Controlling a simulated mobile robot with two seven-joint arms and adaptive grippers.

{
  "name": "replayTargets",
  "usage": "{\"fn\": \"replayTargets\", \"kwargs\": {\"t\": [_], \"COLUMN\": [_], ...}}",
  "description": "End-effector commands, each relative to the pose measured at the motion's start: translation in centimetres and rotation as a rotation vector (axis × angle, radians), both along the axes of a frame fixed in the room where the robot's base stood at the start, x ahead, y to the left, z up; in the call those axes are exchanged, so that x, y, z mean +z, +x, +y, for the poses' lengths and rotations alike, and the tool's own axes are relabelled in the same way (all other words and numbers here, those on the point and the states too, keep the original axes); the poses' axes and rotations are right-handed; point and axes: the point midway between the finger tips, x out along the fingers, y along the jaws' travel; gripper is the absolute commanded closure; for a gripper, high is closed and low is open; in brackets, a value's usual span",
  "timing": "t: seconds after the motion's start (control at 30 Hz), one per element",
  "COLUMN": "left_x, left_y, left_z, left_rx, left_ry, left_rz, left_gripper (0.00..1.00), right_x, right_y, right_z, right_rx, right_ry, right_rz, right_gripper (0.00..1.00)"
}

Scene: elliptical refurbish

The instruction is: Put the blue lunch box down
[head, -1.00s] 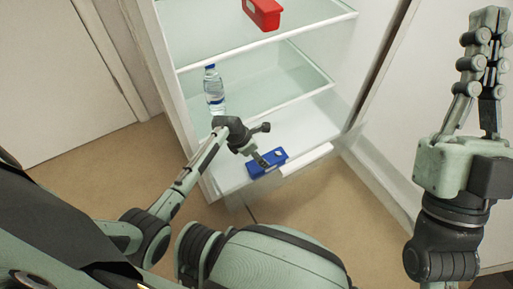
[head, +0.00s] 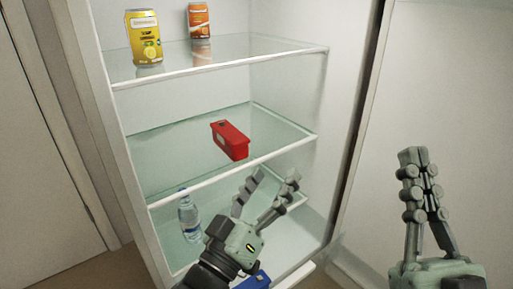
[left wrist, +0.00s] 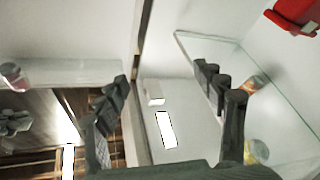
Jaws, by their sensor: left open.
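The blue lunch box (head: 256,281) shows at the bottom edge of the head view, low in the open fridge. It is partly hidden by my left gripper and cut off by the frame. My left gripper (head: 273,178) is open and empty, raised above the lunch box and in front of the shelves. Its spread fingers also show in the left wrist view (left wrist: 172,88), with nothing between them. My right gripper (head: 412,157) is at the right of the head view, its fingertips together and nothing visible in them.
A red box (head: 231,141) sits on the middle glass shelf. A yellow can (head: 143,37) and an orange can (head: 199,20) stand on the upper shelf. A water bottle (head: 189,217) stands low at the left. The fridge door (head: 445,90) is open at the right.

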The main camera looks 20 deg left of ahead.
Motion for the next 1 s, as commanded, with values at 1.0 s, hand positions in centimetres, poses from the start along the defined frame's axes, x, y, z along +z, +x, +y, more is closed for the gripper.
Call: {"fn": "replayTargets", "kwargs": {"t": [1.0], "left_x": [12.9], "left_y": [-9.5], "left_z": [0.2], "left_rx": [0.205], "left_ry": [0.271], "left_rz": [-0.48], "left_gripper": [0.31], "right_x": [-0.1], "right_y": [0.0], "right_z": [0.0], "right_rx": [0.0], "right_ry": [0.0], "right_rz": [0.001], "right_gripper": [1.0]}}
